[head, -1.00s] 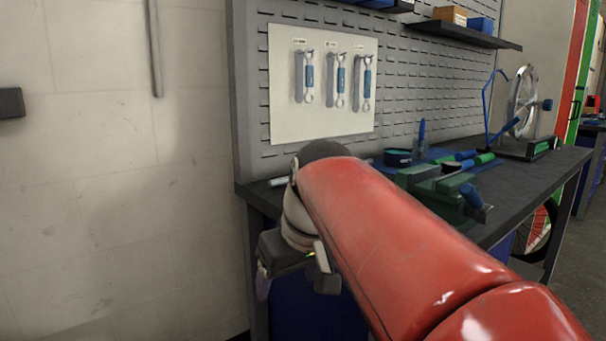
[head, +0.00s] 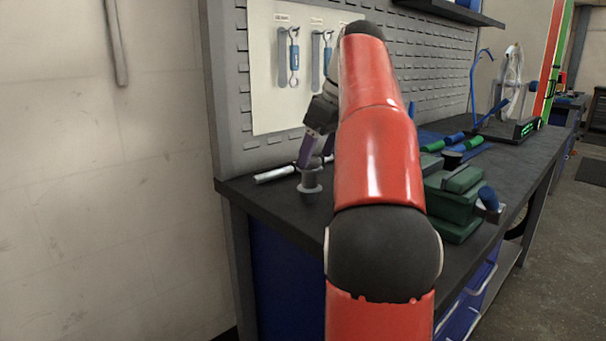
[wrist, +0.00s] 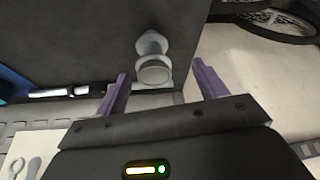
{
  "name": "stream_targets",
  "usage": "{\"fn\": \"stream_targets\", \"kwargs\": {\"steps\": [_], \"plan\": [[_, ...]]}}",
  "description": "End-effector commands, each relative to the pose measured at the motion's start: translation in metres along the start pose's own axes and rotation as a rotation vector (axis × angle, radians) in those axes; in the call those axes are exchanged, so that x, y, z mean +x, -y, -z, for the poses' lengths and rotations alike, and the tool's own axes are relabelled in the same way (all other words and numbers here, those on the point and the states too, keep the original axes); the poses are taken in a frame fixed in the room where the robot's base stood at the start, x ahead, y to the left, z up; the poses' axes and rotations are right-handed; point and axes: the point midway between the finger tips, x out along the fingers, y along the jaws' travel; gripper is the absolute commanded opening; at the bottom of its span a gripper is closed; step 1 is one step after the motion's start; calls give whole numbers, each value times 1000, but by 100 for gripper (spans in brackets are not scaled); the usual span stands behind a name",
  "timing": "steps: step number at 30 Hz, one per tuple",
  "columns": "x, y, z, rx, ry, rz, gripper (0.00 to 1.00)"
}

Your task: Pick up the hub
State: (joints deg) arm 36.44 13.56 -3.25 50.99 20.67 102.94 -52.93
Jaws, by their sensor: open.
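The hub (head: 310,183) is a small grey spool shape with wide flanges. It stands on the dark workbench near its left end, in front of the pegboard. In the wrist view the hub (wrist: 153,62) lies just beyond the fingertips, roughly in line with the gap between them. My gripper (head: 317,150) is just above the hub in the head view, tilted downward. In the wrist view its purple fingers (wrist: 160,78) are apart with nothing held between them. My red arm hides part of the bench behind it.
A silver and black tool (head: 275,174) lies on the bench left of the hub. A green vise (head: 455,205) stands to the right, beyond my arm. The pegboard (head: 228,90) with hanging wrenches rises close behind. Bare bench top lies in front of the hub.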

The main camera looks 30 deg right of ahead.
Motion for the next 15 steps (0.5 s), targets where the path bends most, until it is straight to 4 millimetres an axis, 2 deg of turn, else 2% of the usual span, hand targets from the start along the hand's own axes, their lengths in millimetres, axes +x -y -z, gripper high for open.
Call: {"fn": "stream_targets", "kwargs": {"steps": [3, 15], "plan": [[2, -2, 0, -3, 0, 1, 71], [41, -5, -2, -4, 2, 2, 71]]}}
